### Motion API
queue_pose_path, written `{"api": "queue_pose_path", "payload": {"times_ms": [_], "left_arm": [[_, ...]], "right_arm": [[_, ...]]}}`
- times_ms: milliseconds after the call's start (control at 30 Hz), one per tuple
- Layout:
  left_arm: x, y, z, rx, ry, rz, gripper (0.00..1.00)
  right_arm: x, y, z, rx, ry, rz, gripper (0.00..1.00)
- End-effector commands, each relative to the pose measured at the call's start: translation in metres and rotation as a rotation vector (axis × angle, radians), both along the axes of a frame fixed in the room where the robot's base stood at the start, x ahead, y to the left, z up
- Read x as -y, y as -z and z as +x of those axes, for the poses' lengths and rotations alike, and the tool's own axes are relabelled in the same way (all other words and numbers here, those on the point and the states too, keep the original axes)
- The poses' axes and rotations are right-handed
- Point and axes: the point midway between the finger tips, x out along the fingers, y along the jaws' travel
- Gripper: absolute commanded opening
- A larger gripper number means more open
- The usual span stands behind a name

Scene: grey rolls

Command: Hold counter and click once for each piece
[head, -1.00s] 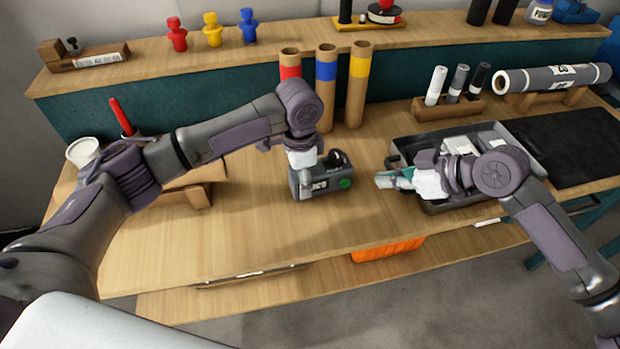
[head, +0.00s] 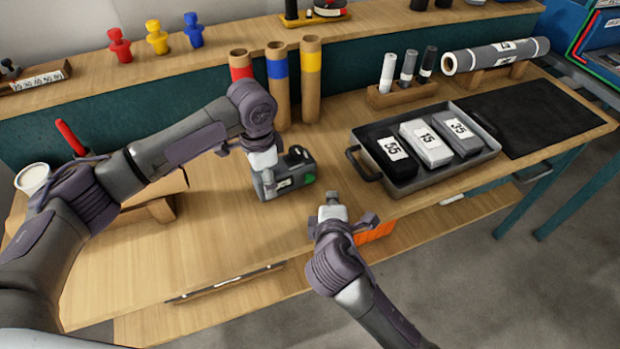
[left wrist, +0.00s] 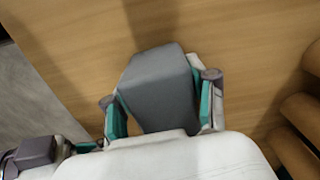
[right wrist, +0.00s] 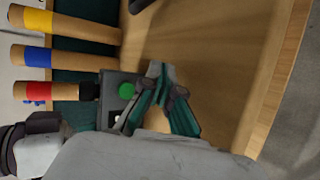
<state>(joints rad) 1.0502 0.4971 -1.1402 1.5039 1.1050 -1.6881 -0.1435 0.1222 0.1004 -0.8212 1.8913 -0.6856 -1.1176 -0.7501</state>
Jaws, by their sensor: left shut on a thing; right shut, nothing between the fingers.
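The counter (head: 297,162) is a dark grey box with a green button (head: 308,179), upright on the bench. My left gripper (head: 267,186) is shut on it from above; in the left wrist view its grey body (left wrist: 160,90) sits between the fingers. My right gripper (head: 332,200) is shut and empty, in front and to the right of the counter. In the right wrist view the fingertips (right wrist: 160,75) are near the green button (right wrist: 126,90); contact cannot be told. The grey tray (head: 400,188) holds three blocks marked 55 (head: 392,150), 15 (head: 426,143) and 35 (head: 459,131).
Red, blue and yellow banded tubes (head: 278,90) stand behind the counter. A marker holder (head: 402,94), a grey roll (head: 495,56) and a black mat (head: 530,117) lie right. An orange bin (head: 376,232) is below the bench front.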

Motion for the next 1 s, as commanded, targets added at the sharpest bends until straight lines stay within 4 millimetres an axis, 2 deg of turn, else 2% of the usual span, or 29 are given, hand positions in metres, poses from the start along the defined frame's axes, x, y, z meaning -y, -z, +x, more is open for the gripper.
{"api": "queue_pose_path", "payload": {"times_ms": [33, 200, 400, 800, 1000], "left_arm": [[0.0, 0.0, 0.0, 0.0, 0.0, 0.0, 0.09], [0.0, 0.0, 0.0, 0.0, 0.0, 0.0, 0.09], [0.0, 0.0, 0.0, 0.001, 0.0, -0.001, 0.09], [0.0, -0.001, 0.0, 0.001, 0.0, -0.001, 0.09], [0.0, -0.001, 0.0, 0.001, 0.0, 0.0, 0.09]], "right_arm": [[0.001, 0.003, -0.013, 0.021, 0.014, -0.075, 0.0], [0.006, -0.001, -0.045, 0.097, 0.058, -0.308, 0.0], [0.009, -0.01, -0.065, 0.146, 0.089, -0.446, 0.0], [0.01, -0.012, -0.067, 0.156, 0.094, -0.468, 0.0], [0.004, -0.013, -0.057, 0.158, 0.095, -0.468, 0.0]]}}
